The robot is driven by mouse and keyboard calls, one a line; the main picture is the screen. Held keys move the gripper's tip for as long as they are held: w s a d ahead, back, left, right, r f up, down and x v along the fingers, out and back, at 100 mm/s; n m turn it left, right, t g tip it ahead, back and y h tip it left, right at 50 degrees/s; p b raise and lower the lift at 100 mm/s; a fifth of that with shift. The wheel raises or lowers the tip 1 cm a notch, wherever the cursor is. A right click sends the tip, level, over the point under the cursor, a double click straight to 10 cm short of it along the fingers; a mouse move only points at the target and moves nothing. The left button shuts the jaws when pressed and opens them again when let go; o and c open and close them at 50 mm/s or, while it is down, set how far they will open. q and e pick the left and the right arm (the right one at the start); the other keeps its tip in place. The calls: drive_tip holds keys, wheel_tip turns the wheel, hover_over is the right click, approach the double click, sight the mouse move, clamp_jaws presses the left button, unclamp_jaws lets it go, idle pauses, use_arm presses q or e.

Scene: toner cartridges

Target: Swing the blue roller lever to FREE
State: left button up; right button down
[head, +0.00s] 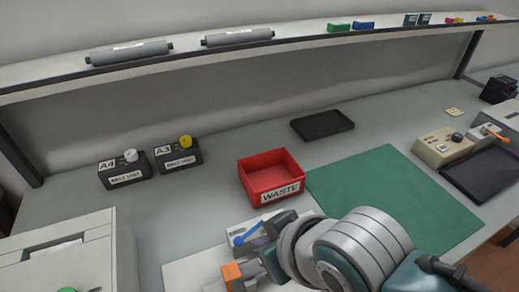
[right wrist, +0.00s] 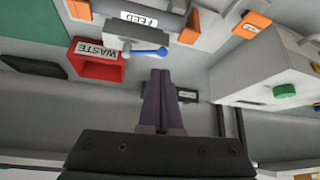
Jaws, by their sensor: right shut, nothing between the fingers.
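The blue roller lever (right wrist: 148,52) sticks out sideways from a grey pivot block in the right wrist view, beside a plate labelled FEED (right wrist: 138,18). In the head view the lever (head: 248,236) shows just left of my right gripper, partly crowded by the arm. My right gripper (right wrist: 160,73) is shut and empty, its purple fingers together. In the wrist view its tips appear just below the lever; I cannot tell whether they touch it. In the head view the fingers (head: 261,243) are partly hidden by my wrist. No FREE mark is readable. My left gripper is not in view.
A red WASTE bin (head: 270,178) stands behind the lever. Orange tabs (right wrist: 253,23) sit near the lever. A green mat (head: 400,195) lies to the right, with a black tray (head: 322,124) behind. A white housing (head: 70,255) stands at the left. A shelf spans the back.

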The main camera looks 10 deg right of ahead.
drive_tip(key=shift+a+p+v, duration=0.2)
drive_tip(key=shift+p+v, duration=0.3)
drive_tip(key=shift+v, duration=2)
drive_tip(key=shift+s, duration=0.15)
